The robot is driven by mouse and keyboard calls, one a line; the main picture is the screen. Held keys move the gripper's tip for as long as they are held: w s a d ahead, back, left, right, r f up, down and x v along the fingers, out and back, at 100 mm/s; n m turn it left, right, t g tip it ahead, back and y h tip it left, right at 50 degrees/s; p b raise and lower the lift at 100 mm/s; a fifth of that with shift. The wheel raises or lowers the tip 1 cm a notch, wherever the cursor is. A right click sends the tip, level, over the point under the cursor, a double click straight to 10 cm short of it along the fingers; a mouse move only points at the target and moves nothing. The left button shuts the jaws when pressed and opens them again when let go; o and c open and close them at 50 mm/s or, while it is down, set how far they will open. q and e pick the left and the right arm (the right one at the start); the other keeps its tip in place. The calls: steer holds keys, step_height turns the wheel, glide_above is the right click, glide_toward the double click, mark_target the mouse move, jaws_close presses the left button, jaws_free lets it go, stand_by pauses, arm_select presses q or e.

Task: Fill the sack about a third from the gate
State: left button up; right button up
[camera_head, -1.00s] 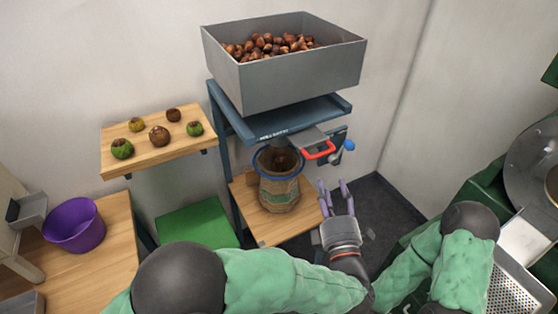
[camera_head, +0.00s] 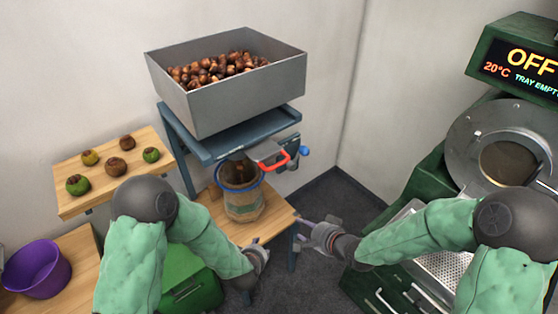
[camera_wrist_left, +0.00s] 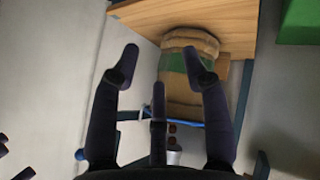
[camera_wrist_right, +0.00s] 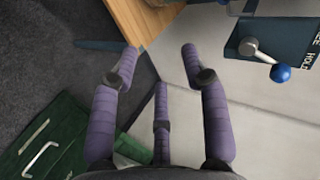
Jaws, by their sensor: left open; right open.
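The woven sack (camera_head: 243,202) stands upright on a low wooden shelf under the hopper (camera_head: 225,95), which holds brown chestnuts (camera_head: 215,69). Its mouth is open inside a blue ring (camera_head: 222,186); its fill level cannot be made out. The gate (camera_head: 264,151) with its red handle (camera_head: 280,161) is just above the sack. My left gripper (camera_head: 262,252) is open and empty, below and right of the sack; the sack shows beyond its fingers in the left wrist view (camera_wrist_left: 178,92). My right gripper (camera_head: 304,226) is open and empty, right of the shelf.
A lever with a blue knob (camera_head: 304,151) sits right of the gate, also in the right wrist view (camera_wrist_right: 281,73). The wooden shelf (camera_head: 272,222) has an edge near both grippers. A green machine (camera_head: 425,175) stands right, a purple bowl (camera_head: 37,268) left. Dark floor is clear between.

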step_height(320, 180, up, 10)
steer(key=w+m+t+y+p, duration=0.1)
steer(key=t, duration=0.1)
steer(key=m+t+y+p, duration=0.1)
steer(key=y, duration=0.1)
glide_toward(279, 166)
arm_select(q)
steer(key=s+a+f+m+g+h+b, duration=0.1)
steer(key=s+f+g, duration=0.3)
steer(key=s, duration=0.5)
steer(key=s+a+f+m+g+h+b, duration=0.1)
steer(key=s+a+f+m+g+b, duration=0.1)
steer(key=s+f, duration=0.7)
steer(key=shift+s+a+m+g, duration=0.75)
steer(key=shift+a+g, duration=0.2)
steer(key=shift+g, duration=0.15)
arm_select(e)
steer(key=shift+d+f+x, duration=0.1)
steer(key=shift+d+x, duration=0.05)
steer(key=shift+x, duration=2.55)
steer(key=shift+d+f+x, duration=0.1)
steer(key=shift+x, duration=2.55)
steer(key=shift+w, duration=0.1)
jaws_close()
